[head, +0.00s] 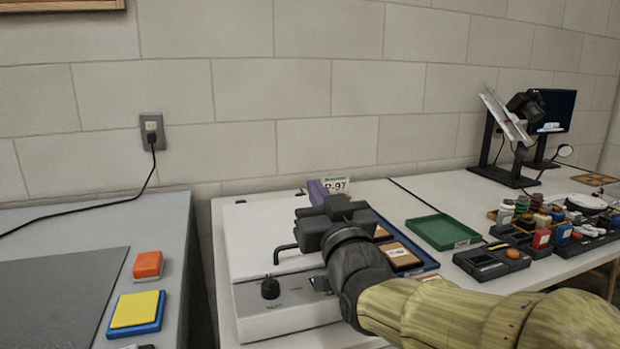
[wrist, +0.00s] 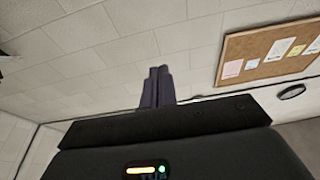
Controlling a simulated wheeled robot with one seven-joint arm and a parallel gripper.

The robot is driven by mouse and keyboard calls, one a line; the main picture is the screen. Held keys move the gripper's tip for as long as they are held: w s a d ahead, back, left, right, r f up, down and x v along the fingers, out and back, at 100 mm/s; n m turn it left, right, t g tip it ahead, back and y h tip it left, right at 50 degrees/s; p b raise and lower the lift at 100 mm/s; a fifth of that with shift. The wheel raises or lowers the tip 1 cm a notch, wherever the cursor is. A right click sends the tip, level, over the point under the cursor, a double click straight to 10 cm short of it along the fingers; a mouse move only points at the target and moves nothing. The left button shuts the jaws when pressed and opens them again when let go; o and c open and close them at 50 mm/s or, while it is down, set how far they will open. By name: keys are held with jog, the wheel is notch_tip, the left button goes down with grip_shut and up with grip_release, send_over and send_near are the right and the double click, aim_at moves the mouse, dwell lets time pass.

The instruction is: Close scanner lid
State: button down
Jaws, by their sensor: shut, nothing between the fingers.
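The scanner is most likely the white box-like device (head: 258,240) in the middle of the head view, with a black knob (head: 270,288) and a small display on its sloping front. A bent black handle (head: 284,252) stands at its front edge. Its top looks flat, with no raised lid visible; my arm hides its right part, so I cannot tell the lid's exact state. My gripper (head: 317,192) is above the device's rear right part, its purple fingers shut and empty, pointing toward the wall. In the wrist view the fingers (wrist: 158,87) are together against bare wall.
A blue tray with brown blocks (head: 402,255) lies right of my wrist, then a green tray (head: 443,232). Several small jars and dark boxes (head: 492,262) crowd the right. A tag marked P-97 (head: 336,185) stands behind the fingers. A grey table (head: 165,215) is left, across a gap.

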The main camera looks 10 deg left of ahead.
jog(key=s+d+f, duration=0.2)
jog(key=s+f, duration=0.1)
jog(key=s, duration=0.2)
jog(key=shift+s+d+f, duration=0.35)
jog(key=shift+d+f, duration=0.05)
jog(key=shift+w, duration=0.1)
